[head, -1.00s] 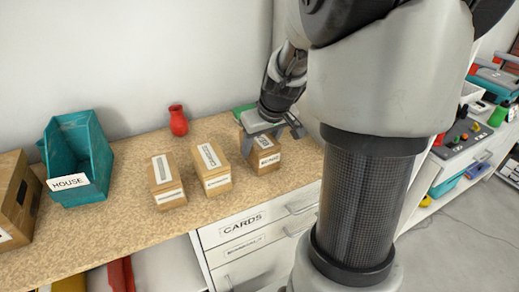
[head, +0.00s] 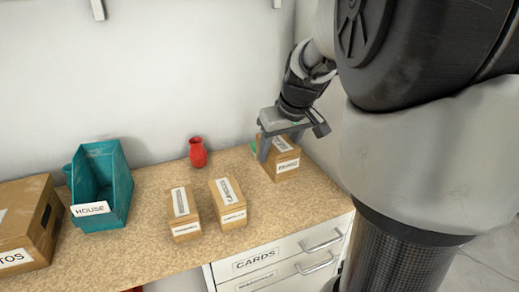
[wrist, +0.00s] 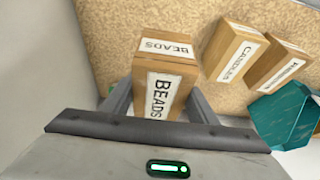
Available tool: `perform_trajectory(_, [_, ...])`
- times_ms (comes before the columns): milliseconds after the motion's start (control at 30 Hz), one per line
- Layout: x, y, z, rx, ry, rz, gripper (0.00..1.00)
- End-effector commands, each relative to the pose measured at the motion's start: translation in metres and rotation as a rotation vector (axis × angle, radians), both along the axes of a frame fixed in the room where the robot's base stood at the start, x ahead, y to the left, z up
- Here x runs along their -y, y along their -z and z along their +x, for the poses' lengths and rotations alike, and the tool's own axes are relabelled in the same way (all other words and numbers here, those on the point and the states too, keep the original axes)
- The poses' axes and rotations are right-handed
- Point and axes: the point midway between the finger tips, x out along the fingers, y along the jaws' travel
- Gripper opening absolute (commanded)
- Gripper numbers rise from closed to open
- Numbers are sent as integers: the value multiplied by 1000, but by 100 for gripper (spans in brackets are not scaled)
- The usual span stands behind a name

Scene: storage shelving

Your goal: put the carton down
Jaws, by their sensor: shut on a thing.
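The carton labelled BEADS (head: 284,165) is a brown box with white labels. It is between the fingers of my gripper (head: 281,146), at the right end of the cork-coloured worktop. In the wrist view the BEADS carton (wrist: 166,70) sits between the two grey fingers (wrist: 160,103), which are shut on its sides. The carton looks upright. I cannot tell whether its underside touches the worktop or is a little above it.
Two similar cartons, (head: 181,212) and (head: 229,203), stand to the left on the worktop (head: 150,245). The wall is close behind.

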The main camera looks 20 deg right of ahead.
Motion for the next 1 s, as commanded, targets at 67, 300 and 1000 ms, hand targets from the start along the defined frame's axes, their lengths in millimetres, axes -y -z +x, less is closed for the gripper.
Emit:
perform_trajectory(67, [0, -1, 0, 0, 0, 0, 28])
perform_trajectory(300, [0, 0, 0, 1, 0, 0, 28])
perform_trajectory(1000, [-1, 37, -1, -4, 38, 3, 28])
